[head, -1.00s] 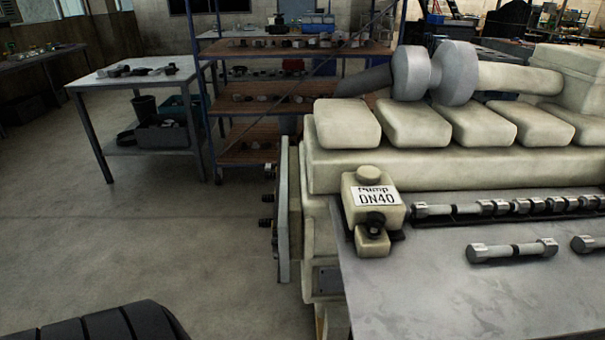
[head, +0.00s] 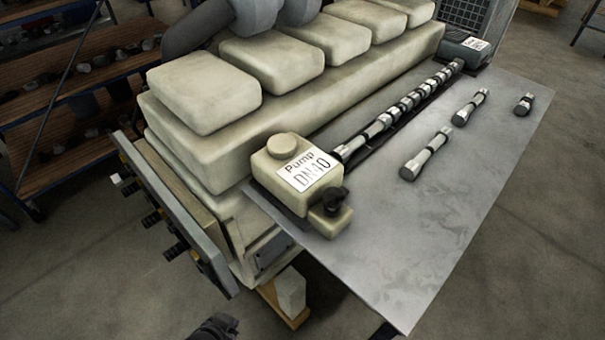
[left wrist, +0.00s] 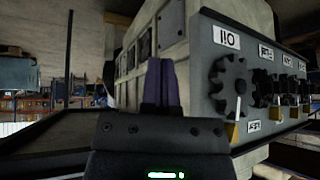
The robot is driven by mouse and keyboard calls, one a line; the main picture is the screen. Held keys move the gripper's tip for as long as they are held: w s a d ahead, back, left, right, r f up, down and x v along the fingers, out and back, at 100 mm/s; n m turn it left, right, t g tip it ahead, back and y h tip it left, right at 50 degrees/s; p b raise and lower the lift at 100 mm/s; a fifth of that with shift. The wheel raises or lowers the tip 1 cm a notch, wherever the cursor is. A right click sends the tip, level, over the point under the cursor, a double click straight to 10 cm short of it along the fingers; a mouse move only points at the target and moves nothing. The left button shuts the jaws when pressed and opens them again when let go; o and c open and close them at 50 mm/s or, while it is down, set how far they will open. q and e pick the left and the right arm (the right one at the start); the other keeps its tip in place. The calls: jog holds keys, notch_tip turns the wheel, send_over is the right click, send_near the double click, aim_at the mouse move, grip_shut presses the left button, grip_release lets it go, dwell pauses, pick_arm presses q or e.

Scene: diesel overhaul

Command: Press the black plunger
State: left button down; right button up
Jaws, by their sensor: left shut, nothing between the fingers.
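A cream pump block (head: 298,170) labelled "Pump DN40" sits at the near left corner of the metal tabletop. A black knob-like part (head: 336,199), which looks like the black plunger, sticks up from the small step at its front. My left gripper (head: 212,328) shows only as a dark tip at the bottom edge of the head view, below and left of the pump and apart from it. In the left wrist view its fingers (left wrist: 160,85) are together with nothing between them. The plunger cannot be made out in that view. My right gripper is not in view.
A grey panel (head: 172,215) with several valve handles stands on the engine's left end. In the left wrist view, black handwheels (left wrist: 230,85) with labels are close to the right of the fingers. A camshaft (head: 405,105) and loose shafts (head: 426,156) lie on the tabletop (head: 440,235).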

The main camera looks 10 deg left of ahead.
pick_arm(q)
jog(key=w+d+r+m+t+h+p, duration=0.15)
jog(key=w+r, duration=0.35)
jog(key=r, duration=0.5)
jog(key=w+d+r+t+h+p, duration=0.25)
jog(key=w+r, duration=0.25)
jog(key=r, duration=0.5)
jog(key=s+d+r+m+t+h+p, duration=0.1)
jog(key=d+r+h, duration=0.3)
jog(key=r, duration=1)
jog(key=d+m, duration=0.1)
jog(key=d, duration=0.2)
jog(key=shift+r, duration=0.15)
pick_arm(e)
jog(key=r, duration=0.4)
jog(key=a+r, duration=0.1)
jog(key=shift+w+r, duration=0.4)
pick_arm(q)
jog(key=b, duration=0.2)
send_over(325, 204)
notch_tip(325, 204, down, 2)
notch_tip(325, 204, down, 4)
jog(key=shift+r+b, duration=0.2)
jog(key=shift+b, duration=0.35)
jog(key=shift+f, duration=0.35)
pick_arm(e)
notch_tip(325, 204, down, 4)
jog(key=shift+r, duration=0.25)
